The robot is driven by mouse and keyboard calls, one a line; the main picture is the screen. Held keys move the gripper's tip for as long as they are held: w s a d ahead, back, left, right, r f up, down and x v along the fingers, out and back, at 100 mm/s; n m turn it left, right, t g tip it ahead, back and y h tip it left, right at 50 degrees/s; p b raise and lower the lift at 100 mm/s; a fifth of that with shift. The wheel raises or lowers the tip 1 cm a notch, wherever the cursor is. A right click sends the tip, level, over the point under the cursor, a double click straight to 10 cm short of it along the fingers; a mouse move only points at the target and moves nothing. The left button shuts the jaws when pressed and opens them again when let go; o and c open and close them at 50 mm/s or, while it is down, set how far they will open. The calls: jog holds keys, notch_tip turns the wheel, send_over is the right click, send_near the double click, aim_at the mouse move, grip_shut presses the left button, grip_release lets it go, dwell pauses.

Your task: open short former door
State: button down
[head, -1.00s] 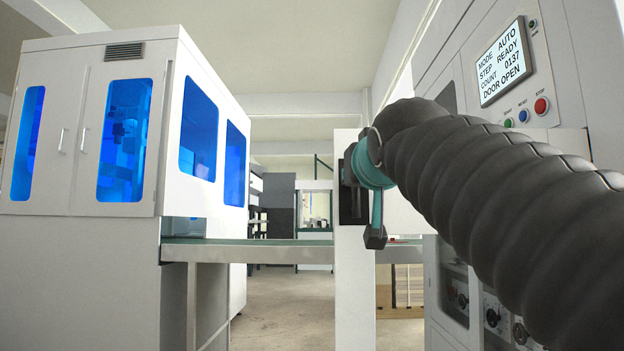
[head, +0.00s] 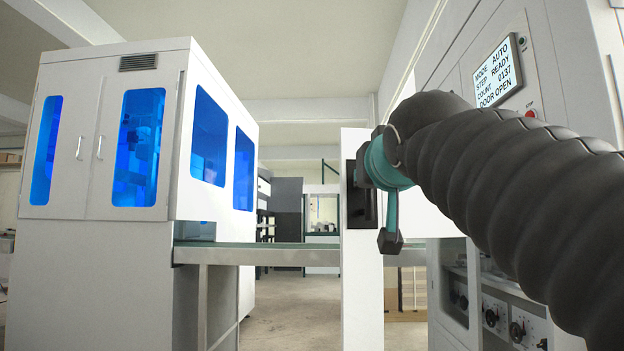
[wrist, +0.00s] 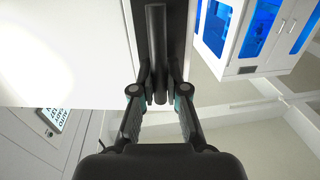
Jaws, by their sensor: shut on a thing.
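The short former door (head: 362,285) is a white panel in the middle of the head view, beside the grey machine on the right. A dark plate (head: 370,205) sits on it by my wrist. In the wrist view the white door (wrist: 70,50) fills the upper left, with a dark upright bar handle (wrist: 157,45) beside its edge. My gripper (wrist: 157,88) is shut on this handle, one finger on each side. In the head view my arm hides most of the gripper and the handle.
The machine's screen (head: 498,74) reads DOOR OPEN; my arm covers part of the panel. A white cabinet (head: 75,245) with blue windows stands at the left. A conveyor (head: 260,255) runs from it towards the door. Open floor (head: 285,310) shows below the conveyor.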

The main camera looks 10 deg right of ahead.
jog(key=c, duration=1.2)
grip_release()
jog(key=shift+s, duration=0.1)
jog(key=s, duration=1.1)
jog(key=shift+s+a, duration=0.4)
